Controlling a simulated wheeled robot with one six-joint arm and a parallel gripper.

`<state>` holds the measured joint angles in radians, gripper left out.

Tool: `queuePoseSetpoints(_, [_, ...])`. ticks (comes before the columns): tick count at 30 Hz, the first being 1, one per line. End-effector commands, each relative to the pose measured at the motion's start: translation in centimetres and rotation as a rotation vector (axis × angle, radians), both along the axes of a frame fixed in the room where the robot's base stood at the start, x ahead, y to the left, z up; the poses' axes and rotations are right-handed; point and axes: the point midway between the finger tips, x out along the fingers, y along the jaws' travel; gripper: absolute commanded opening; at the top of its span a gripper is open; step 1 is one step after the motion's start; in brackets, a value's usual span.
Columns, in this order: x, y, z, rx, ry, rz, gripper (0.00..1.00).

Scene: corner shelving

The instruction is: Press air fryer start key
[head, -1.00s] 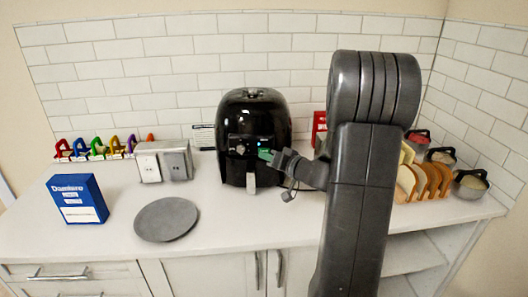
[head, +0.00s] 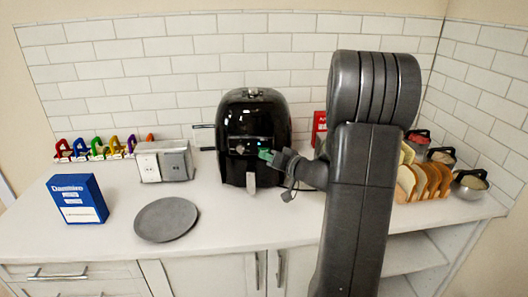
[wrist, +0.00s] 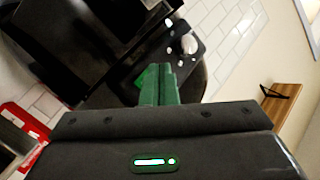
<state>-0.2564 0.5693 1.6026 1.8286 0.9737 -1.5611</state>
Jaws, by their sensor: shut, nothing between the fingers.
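The black air fryer (head: 254,112) stands upright on the counter against the tiled wall, its drawer handle facing front. Its control panel (head: 240,146) has a knob and small lit marks. In the wrist view the panel (wrist: 181,34) shows tilted, with round pale controls. I cannot make out which one is the start key. My gripper (head: 265,154) has green fingertips and is at the right side of the panel. In the wrist view the green fingers (wrist: 159,86) are together and empty, pointing at the fryer's dark front. Whether they touch it I cannot tell.
Bread slices in a rack (head: 424,182) and lidded pots (head: 469,184) stand right of my arm. The counter before the fryer is clear.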

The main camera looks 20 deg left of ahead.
Motion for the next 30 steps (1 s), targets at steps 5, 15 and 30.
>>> queuePoseSetpoints(5, [0.01,0.00,-0.02,0.000,0.000,0.000,0.00])
queuePoseSetpoints(15, [0.65,0.31,-0.16,0.001,-0.002,0.000,0.00])
queuePoseSetpoints(30, [0.82,0.35,0.00,0.000,0.000,0.000,0.00])
